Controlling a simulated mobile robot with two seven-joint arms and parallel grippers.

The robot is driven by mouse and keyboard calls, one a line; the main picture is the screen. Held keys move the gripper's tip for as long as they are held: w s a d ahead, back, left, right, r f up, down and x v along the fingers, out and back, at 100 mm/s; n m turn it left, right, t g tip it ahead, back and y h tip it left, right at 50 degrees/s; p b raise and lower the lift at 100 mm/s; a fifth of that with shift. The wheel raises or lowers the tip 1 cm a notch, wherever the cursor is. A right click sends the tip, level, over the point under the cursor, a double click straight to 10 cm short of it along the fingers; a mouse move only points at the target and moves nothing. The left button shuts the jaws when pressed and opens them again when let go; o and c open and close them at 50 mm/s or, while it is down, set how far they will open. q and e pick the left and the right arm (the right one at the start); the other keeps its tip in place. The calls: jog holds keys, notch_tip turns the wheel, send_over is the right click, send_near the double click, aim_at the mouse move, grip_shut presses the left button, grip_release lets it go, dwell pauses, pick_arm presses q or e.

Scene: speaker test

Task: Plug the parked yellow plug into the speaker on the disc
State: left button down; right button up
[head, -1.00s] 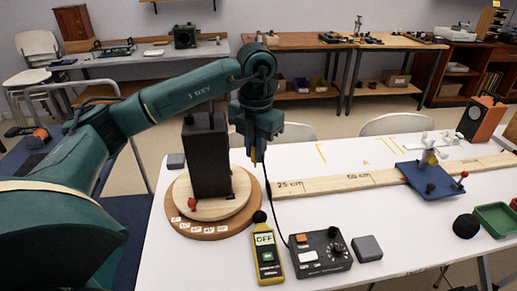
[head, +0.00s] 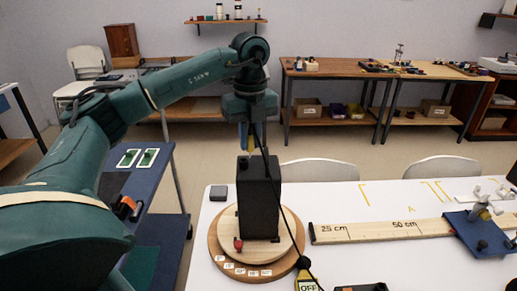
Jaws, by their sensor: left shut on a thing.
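The black box-shaped speaker (head: 259,205) stands upright on the round wooden disc (head: 292,249), which has a wider labelled base with small white tags along its front. A red knob (head: 238,245) shows at the speaker's lower left front. My left gripper (head: 251,142) points down just above or behind the speaker's top; the depth is hard to judge. It is shut on the yellow plug (head: 244,137), of which only a narrow strip shows. A black cable (head: 275,180) runs from there down past the speaker's right side. The speaker's socket is not visible. My right gripper is out of view.
A yellow meter reading OFF (head: 308,284) lies partly in view at the bottom. A wooden rule (head: 375,231) and a blue plate with a clamp (head: 480,235) lie to the right. A small grey box (head: 218,192) sits left of the speaker.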

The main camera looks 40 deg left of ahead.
pick_arm(q)
jog(key=a+r+n, duration=0.3)
jog(key=n, duration=0.5)
jog(key=shift+w+f+b, duration=0.2)
jog(key=shift+f+b, duration=0.7)
jog(key=shift+f, duration=0.35)
jog(key=shift+w+f+b, duration=0.2)
jog(key=shift+f+b, duration=0.7)
jog(key=shift+f, duration=1)
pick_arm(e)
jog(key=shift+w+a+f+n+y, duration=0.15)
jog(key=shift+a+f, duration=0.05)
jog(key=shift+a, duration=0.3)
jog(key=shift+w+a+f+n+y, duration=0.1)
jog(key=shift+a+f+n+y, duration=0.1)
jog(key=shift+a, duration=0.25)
pick_arm(q)
jog(key=shift+b, duration=0.3)
jog(key=shift+f, duration=0.55)
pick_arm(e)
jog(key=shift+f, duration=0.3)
pick_arm(q)
jog(key=c, duration=1.3)
grip_release()
